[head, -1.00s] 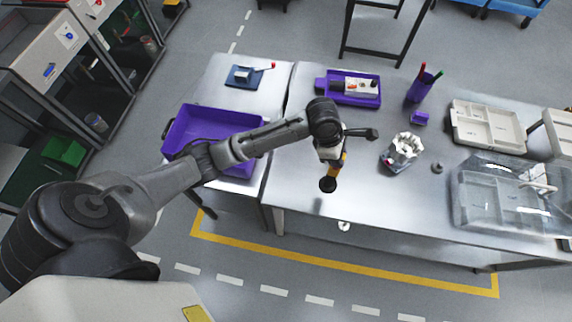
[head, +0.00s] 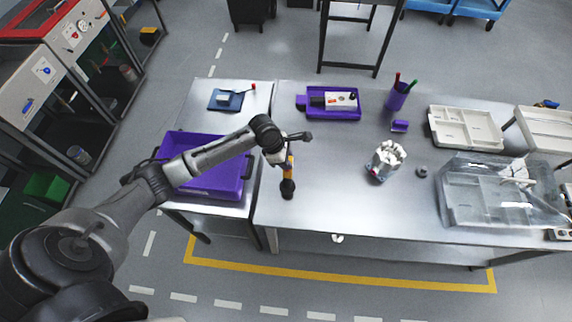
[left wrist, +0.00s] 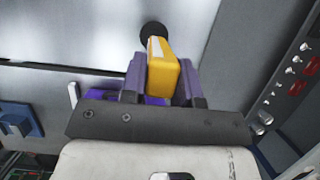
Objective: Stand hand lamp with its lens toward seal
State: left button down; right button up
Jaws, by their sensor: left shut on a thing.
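The hand lamp (head: 290,166) has a yellow-orange body and a round black end (head: 287,188). My left gripper (head: 283,157) is shut on its body at the left part of the long steel table; in the head view the black end is toward the table's front edge. In the left wrist view the yellow body (left wrist: 164,70) sits between the two fingers, with the black end (left wrist: 152,32) beyond them. I cannot tell whether the lamp touches the table. A small dark grey ring (head: 422,171), possibly the seal, lies on the table to the right. My right gripper is not in view.
A white lobed part (head: 388,157) stands left of the ring. A clear cover (head: 490,195) and pale trays (head: 465,128) are at the right. A purple tray (head: 332,104) and pen cup (head: 397,97) are at the back. A purple bin (head: 205,185) is left. The table's middle is clear.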

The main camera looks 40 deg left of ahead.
aim_at(288, 174)
pick_arm(q)
jog(key=shift+f, duration=2.1)
jog(key=c, duration=0.9)
grip_release()
jog(key=shift+o, duration=0.2)
